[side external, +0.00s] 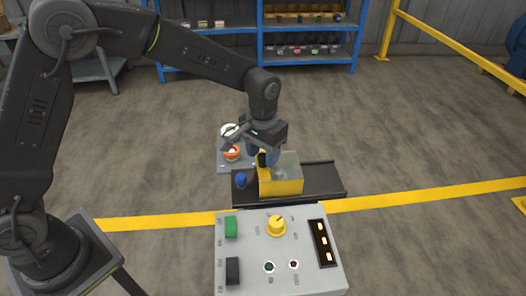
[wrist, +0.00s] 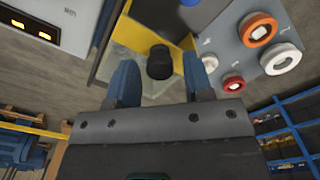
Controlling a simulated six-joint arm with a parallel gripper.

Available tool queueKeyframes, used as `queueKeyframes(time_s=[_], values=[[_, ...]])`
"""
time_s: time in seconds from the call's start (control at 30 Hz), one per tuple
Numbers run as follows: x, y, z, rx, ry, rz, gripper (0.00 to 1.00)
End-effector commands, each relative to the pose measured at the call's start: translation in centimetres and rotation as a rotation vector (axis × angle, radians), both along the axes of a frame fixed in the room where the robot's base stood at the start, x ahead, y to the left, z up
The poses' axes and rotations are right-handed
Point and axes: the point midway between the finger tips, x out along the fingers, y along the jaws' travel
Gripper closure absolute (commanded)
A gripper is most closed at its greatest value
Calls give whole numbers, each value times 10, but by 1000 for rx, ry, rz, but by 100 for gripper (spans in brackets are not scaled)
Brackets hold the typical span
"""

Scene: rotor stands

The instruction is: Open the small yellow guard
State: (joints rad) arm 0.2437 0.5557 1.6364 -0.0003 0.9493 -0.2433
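The yellow guard (side external: 281,187) has a yellow front and clear panels and sits on a dark rail base in the side view. Its yellow edge and clear panel also show in the wrist view (wrist: 182,44). A black knob (wrist: 160,62) stands on the guard, and it shows in the side view (side external: 262,160). My gripper (wrist: 159,59) is open, with one blue-grey finger on each side of the knob. Gaps show between the knob and both fingers. In the side view my gripper (side external: 262,150) is at the guard's left end. I cannot tell how deep the fingers reach.
A blue knob (side external: 241,181) is just left of the guard. Behind is a grey plate with orange and white rings (wrist: 257,29). A control panel (side external: 253,276) with a yellow dial (side external: 277,225) stands in front. The dark rail base (side external: 325,177) is clear at right.

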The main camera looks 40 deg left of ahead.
Motion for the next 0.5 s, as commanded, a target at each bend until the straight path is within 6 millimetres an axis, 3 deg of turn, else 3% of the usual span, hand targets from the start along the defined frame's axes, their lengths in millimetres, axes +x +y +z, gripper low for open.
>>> queueKeyframes(time_s=[0.5], values=[[0,0,1,0,0,0,100]])
